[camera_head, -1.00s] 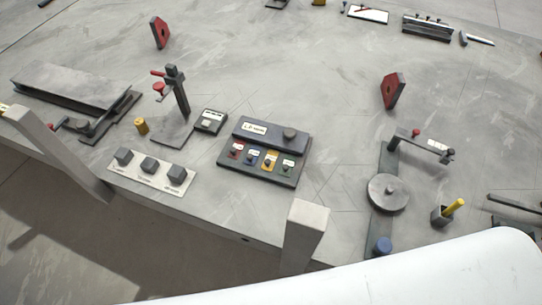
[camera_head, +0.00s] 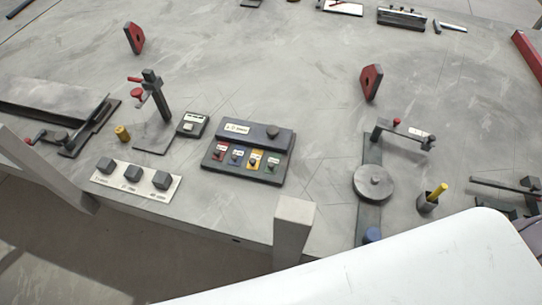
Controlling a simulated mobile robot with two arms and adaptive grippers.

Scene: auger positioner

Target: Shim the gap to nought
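A dark box (camera_head: 281,141) in the middle of the table has a row of small coloured, labelled slots with knobs. A plate (camera_head: 110,181) with several dark cubes lies left of it. A stand (camera_head: 156,97) with a red-handled clamp rises behind the plate, beside a small grey device (camera_head: 187,131) and a brass cylinder (camera_head: 122,132). A round disc (camera_head: 373,180) sits on a dark strip (camera_head: 371,150) at right, under a bar with a red knob (camera_head: 397,122). I cannot tell which part holds the gap. Neither gripper is in view.
Two red blocks (camera_head: 134,38) (camera_head: 371,82) stand on the table. A long grey slide with a crank (camera_head: 60,100) lies at left. A cup with a yellow stick (camera_head: 431,199) stands at right. Grey posts (camera_head: 294,228) rise at the front edge. The table's middle back is clear.

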